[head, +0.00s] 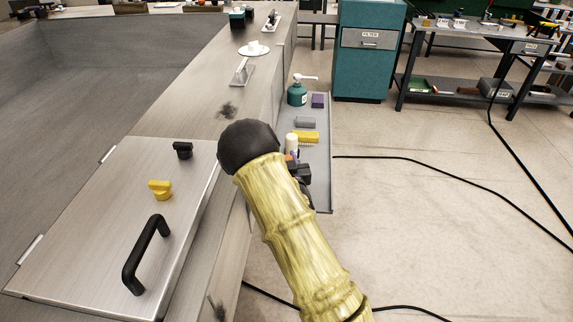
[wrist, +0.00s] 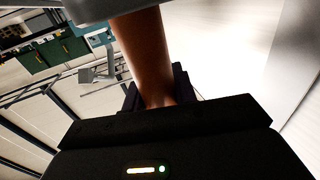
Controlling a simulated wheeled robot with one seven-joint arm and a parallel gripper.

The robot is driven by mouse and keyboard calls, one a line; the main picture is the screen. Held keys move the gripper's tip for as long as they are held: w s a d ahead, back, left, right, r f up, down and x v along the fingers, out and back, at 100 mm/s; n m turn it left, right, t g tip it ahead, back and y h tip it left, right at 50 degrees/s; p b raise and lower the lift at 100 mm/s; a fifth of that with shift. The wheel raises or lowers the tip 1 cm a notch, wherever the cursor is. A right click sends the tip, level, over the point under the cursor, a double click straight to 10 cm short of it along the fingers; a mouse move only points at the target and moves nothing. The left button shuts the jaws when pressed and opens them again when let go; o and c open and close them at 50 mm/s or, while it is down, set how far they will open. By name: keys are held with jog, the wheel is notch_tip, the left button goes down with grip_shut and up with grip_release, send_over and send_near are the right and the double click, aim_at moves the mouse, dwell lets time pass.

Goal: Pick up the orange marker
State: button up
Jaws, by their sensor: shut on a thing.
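The orange marker (wrist: 143,50) shows in the wrist view as a thick brownish-orange cylinder. It stands between the dark fingers of my gripper (wrist: 156,95), which is shut on it. In the head view my gripper (head: 300,173) is a small dark shape over the side shelf, mostly hidden behind my arm.
The narrow grey side shelf (head: 319,190) holds a white cylinder (head: 291,142), a yellow brush (head: 306,137), a grey block (head: 305,122), a purple block (head: 318,100) and a teal pump bottle (head: 297,93). A metal lid with a black handle (head: 146,254) lies left. Black cables cross the floor.

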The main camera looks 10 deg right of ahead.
notch_tip(320, 180, up, 8)
jog(key=shift+f, duration=0.15)
dwell(0.6)
